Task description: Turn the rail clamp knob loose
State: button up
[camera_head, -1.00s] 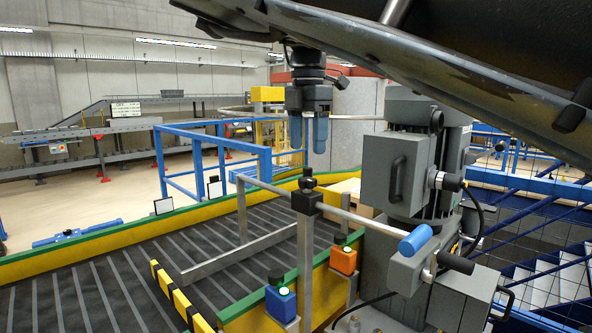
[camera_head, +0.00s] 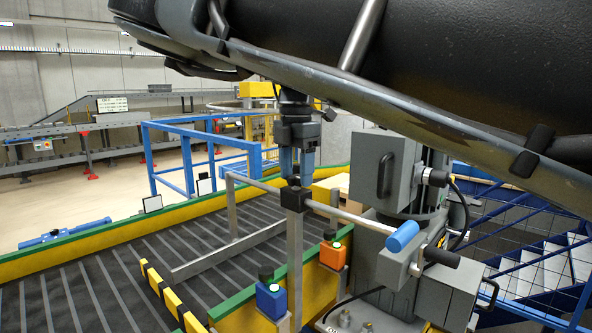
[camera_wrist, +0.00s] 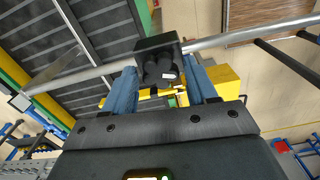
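The black lobed clamp knob (camera_head: 294,181) sits on top of a black clamp block (camera_head: 294,200) at the head of a grey post, where the metal rail meets it. My gripper (camera_head: 296,172) points down right above the knob, its two blue fingers apart. In the wrist view the knob (camera_wrist: 160,68) shows in front of the block (camera_wrist: 157,44), between the fingertips of my gripper (camera_wrist: 161,72). A gap seems to show on both sides of the knob. I cannot tell whether either finger touches it.
The metal rail (camera_head: 336,211) runs right to a blue-ended handle (camera_head: 402,237) by a grey machine housing (camera_head: 385,172). Blue (camera_head: 271,299) and orange (camera_head: 333,253) button boxes stand below beside the post. The dark conveyor (camera_head: 110,285) lies to the left.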

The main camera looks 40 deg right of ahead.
jog(key=c, duration=0.9)
jog(key=shift+n, duration=0.3)
jog(key=n, duration=0.3)
jog(key=shift+n, duration=0.3)
jog(key=n+b, duration=0.1)
jog(key=n, duration=0.3)
jog(key=shift+n, duration=0.3)
jog(key=n+b, duration=0.1)
jog(key=n, duration=0.7)
jog(key=shift+n+b, duration=0.3)
jog(key=shift+b, duration=0.05)
jog(key=shift+n, duration=0.3)
